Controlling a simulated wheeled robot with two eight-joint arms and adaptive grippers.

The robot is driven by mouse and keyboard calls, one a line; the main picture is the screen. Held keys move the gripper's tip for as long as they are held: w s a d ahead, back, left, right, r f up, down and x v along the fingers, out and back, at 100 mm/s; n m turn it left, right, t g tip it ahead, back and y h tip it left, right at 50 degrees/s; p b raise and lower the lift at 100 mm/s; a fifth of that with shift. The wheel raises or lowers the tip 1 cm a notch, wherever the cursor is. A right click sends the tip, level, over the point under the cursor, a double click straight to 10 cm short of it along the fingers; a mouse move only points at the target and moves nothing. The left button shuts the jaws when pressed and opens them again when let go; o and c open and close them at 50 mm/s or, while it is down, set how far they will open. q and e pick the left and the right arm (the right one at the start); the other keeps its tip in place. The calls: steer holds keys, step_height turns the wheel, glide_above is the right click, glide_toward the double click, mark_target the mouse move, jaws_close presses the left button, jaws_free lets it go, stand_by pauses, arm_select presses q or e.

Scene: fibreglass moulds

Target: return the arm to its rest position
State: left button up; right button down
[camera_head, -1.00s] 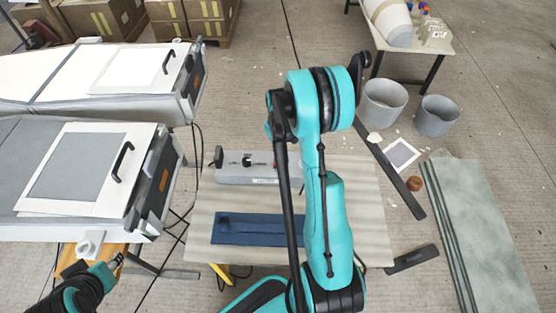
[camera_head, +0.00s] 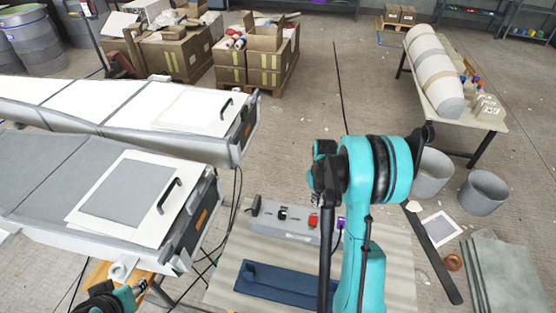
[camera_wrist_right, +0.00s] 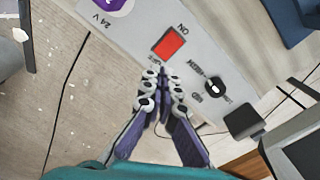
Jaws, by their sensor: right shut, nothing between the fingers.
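My right arm (camera_head: 375,170), turquoise and black, rises at the right of centre in the head view, in front of the work table (camera_head: 235,262). Its right gripper (camera_wrist_right: 160,75) shows clearly in the wrist view. Its fingers are together and empty, with the tips in front of the grey control box near the red switch (camera_wrist_right: 169,43). I cannot tell whether they touch the box. In the head view the arm hides part of the table. Part of my left arm (camera_head: 105,300) shows at the bottom left; its finger state is unclear.
The control box (camera_head: 285,224) and a blue tray (camera_head: 275,283) are on the work table. Two long moulds (camera_head: 60,160) with panels stand at left. Open floor (camera_head: 300,130) lies behind.

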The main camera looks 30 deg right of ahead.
steer(key=s+a+r+n+t+b, duration=0.1)
steer(key=s+a+r+t, duration=0.2)
steer(key=a+r, duration=0.95)
steer(key=s+a+r+n+t+b, duration=0.1)
steer(key=s+a+r+t, duration=0.3)
steer(key=s+a, duration=0.6)
steer(key=shift+s+a, duration=0.35)
steer(key=shift+a, duration=0.1)
